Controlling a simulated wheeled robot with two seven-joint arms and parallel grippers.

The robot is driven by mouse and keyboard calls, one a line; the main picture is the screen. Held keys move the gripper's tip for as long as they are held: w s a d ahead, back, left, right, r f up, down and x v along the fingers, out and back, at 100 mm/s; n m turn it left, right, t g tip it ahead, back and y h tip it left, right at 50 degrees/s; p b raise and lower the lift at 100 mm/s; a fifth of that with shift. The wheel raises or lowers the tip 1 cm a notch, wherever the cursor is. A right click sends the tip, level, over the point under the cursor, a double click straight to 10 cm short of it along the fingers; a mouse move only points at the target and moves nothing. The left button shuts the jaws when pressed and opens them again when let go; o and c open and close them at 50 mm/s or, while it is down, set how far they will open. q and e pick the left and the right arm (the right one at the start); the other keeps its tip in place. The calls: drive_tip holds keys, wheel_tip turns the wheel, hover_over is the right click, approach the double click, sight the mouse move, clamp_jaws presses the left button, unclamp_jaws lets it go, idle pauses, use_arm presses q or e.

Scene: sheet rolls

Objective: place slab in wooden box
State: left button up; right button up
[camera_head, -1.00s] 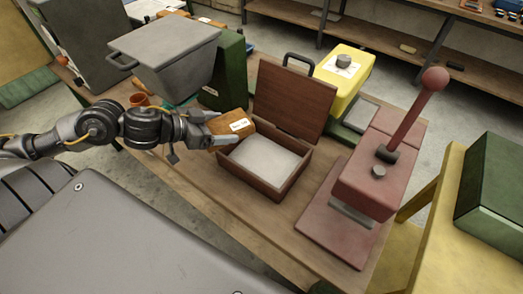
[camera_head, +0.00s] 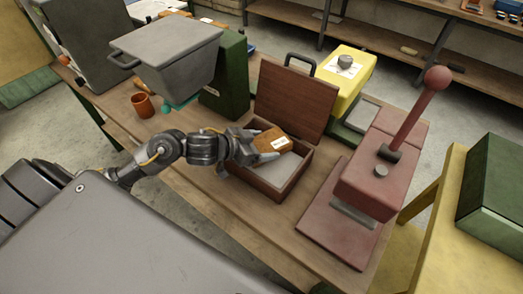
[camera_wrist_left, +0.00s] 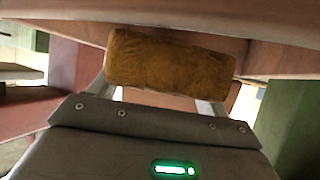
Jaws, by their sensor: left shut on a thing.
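The slab (camera_head: 276,142) is an orange-brown block with a white label on top. My left gripper (camera_head: 262,152) is shut on it and holds it over the open wooden box (camera_head: 270,187). In the left wrist view the slab (camera_wrist_left: 170,60) lies across between the two fingers. The box has a pale grey floor, partly hidden by the slab and gripper, and its dark red-brown lid (camera_head: 292,98) stands raised at the back. Whether the slab touches the box cannot be told. My right gripper is not in view.
A red lever press (camera_head: 365,190) stands right of the box. A yellow device (camera_head: 344,75) is behind the lid. A grey hopper machine (camera_head: 170,55) and an orange cup (camera_head: 142,105) are at the left. The wooden bench (camera_head: 215,190) is bare in front of the box.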

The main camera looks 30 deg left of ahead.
use_arm(q)
drive_tip(key=shift+f, duration=1.35)
drive_tip(key=shift+s+f+b, duration=0.1)
drive_tip(key=shift+f+b, duration=0.3)
drive_tip(key=shift+f, duration=0.25)
drive_tip(key=o, duration=1.3)
drive_tip(key=shift+s+f, duration=0.1)
drive_tip(key=shift+f, duration=0.1)
drive_tip(key=shift+c, duration=0.2)
drive_tip(key=shift+r, duration=0.15)
drive_tip(key=r+v, duration=0.1)
drive_tip(key=v, duration=1.1)
drive_tip(key=shift+p, duration=0.35)
